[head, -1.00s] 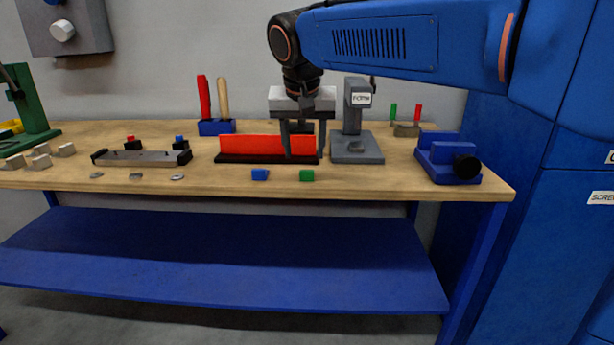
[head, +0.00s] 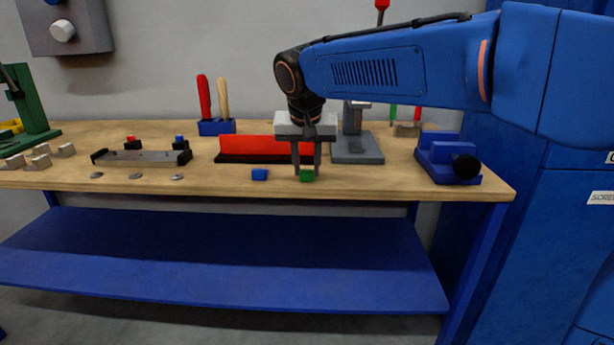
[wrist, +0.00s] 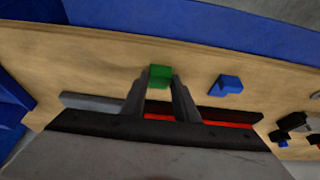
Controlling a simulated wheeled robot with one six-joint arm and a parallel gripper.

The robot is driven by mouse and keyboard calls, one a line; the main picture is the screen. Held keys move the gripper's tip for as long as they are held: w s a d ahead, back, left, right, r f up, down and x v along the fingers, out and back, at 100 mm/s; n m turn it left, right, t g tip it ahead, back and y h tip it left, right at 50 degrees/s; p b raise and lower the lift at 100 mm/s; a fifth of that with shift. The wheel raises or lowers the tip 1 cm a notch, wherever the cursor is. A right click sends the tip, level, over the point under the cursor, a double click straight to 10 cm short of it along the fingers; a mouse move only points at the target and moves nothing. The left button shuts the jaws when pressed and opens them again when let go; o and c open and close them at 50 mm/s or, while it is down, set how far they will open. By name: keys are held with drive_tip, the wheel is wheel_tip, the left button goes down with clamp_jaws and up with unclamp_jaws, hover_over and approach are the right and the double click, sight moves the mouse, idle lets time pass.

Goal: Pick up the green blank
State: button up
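The green blank (head: 307,176) is a small block on the workbench near its front edge. My gripper (head: 307,172) is lowered over it, fingers pointing down. In the wrist view the green blank (wrist: 159,75) shows at the fingertips of my gripper (wrist: 160,84), with one finger on each side. The fingers look spread about the block's width; I cannot tell whether they touch it. The blank appears to rest on the bench.
A blue block (head: 260,174) lies just left of the green blank. A red panel on a black base (head: 255,148) stands behind. A grey press-like stand (head: 358,150) and a blue vise (head: 448,160) are to the right. The bench front edge is close.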

drive_tip(key=c, duration=0.3)
